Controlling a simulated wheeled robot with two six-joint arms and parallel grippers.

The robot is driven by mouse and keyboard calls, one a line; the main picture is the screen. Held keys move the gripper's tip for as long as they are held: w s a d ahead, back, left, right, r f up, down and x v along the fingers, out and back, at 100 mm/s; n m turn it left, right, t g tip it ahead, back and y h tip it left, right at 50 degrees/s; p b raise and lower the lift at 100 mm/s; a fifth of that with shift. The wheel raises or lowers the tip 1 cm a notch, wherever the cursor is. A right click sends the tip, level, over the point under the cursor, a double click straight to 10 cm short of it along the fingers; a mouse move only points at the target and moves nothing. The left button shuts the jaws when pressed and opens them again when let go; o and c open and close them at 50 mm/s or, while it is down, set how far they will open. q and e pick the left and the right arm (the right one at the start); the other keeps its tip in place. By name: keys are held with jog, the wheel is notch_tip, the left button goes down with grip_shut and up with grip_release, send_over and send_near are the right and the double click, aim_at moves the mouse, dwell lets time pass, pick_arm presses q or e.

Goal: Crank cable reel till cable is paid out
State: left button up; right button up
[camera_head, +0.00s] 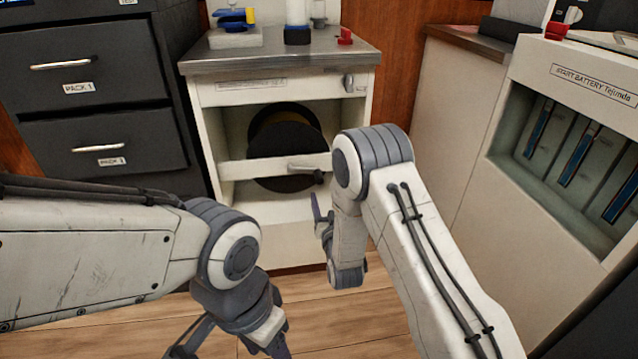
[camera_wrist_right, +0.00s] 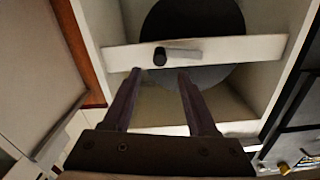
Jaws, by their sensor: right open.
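The cable reel (camera_head: 285,125) is a dark disc standing inside an open white cabinet, with a pale crossbar (camera_head: 255,169) in front of it. A crank (camera_head: 303,169) with a dark knob (camera_head: 319,178) sits at the bar's right part. My right gripper (camera_head: 318,212) is just in front of the crank, below it in the head view. In the right wrist view its two fingers (camera_wrist_right: 159,82) are apart and empty. The knob (camera_wrist_right: 160,57) appears just beyond and between the tips, apparently not held. My left gripper (camera_head: 230,346) is low in front, fingers spread, tips partly cut off.
The cabinet's metal top (camera_head: 275,57) carries a blue-and-yellow item (camera_head: 235,18), a white cylinder (camera_head: 297,15) and a red piece (camera_head: 345,36). Dark drawers (camera_head: 85,70) stand at left. A battery cabinet (camera_head: 590,95) stands at right. Wood floor (camera_head: 320,315) shows between my arms.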

aim_at(320, 183)
jog(key=w+b, duration=0.1)
jog(key=w, duration=0.1)
jog(key=w+b, duration=0.1)
jog(key=w, duration=0.2)
jog(key=w+b, duration=0.1)
jog(key=w, duration=0.2)
jog(key=shift+w+a, duration=0.25)
jog(key=shift+a, duration=0.1)
jog(key=shift+w, duration=0.7)
grip_shut()
dwell(0.3)
